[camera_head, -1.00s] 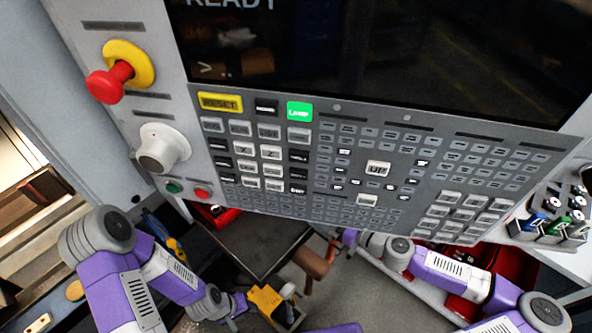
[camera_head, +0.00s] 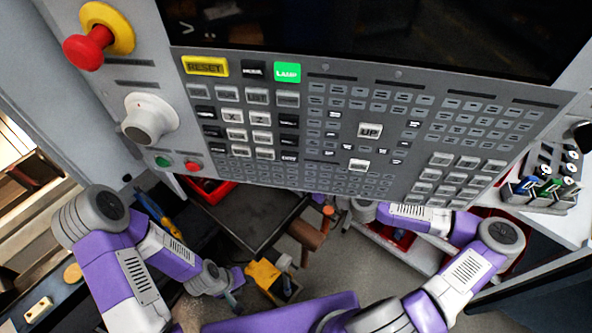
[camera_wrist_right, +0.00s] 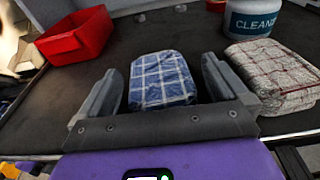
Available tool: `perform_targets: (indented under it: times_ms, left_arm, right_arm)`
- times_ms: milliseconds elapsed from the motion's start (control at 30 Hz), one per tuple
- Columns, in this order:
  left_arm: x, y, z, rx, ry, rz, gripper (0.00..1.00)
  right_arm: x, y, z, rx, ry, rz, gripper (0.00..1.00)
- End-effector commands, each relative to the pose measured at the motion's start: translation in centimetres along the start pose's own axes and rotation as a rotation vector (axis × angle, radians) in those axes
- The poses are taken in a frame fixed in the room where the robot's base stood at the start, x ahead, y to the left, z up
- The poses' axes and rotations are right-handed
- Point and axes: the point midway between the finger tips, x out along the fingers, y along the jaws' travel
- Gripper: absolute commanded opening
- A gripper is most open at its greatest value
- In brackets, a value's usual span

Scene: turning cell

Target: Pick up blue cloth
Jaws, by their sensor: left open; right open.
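The blue cloth (camera_wrist_right: 162,80), folded with a white check pattern, lies on a dark surface in the right wrist view. My right gripper (camera_wrist_right: 163,88) is open, with one finger on each side of the cloth and gaps between. In the head view the right gripper and the cloth are hidden behind the control panel. My left gripper (camera_head: 235,290) is low in the head view, small and partly seen, open, away from the cloth.
A red-and-white checked cloth (camera_wrist_right: 272,72) and a white cleaner container (camera_wrist_right: 255,20) are right of the blue cloth. A red bin (camera_wrist_right: 76,36) is at left. The control panel (camera_head: 370,130) fills the upper head view. A yellow object (camera_head: 264,276) is near my left gripper.

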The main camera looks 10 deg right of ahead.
Motion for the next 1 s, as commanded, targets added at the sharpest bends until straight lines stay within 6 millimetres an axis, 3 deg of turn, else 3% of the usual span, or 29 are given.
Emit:
perform_targets:
  times_ms: [100, 467, 767, 1000]
  left_arm:
    - [0.0, 0.0, 0.0, 0.000, 0.000, 0.000, 0.43]
    - [0.0, 0.0, 0.0, 0.000, 0.000, 0.000, 0.43]
    - [-0.1, 0.0, 0.0, 0.000, 0.000, 0.000, 0.43]
    - [-0.9, 0.3, 0.0, 0.000, 0.000, 0.000, 0.43]
  right_arm:
    - [0.0, 0.0, 0.0, 0.000, 0.000, 0.000, 0.98]
    - [0.0, 0.0, 0.0, -0.001, 0.000, 0.000, 0.46]
    - [-0.1, 0.0, 0.3, -0.001, 0.000, 0.000, 0.46]
    - [-0.4, 0.0, 2.5, -0.004, -0.001, -0.001, 0.46]
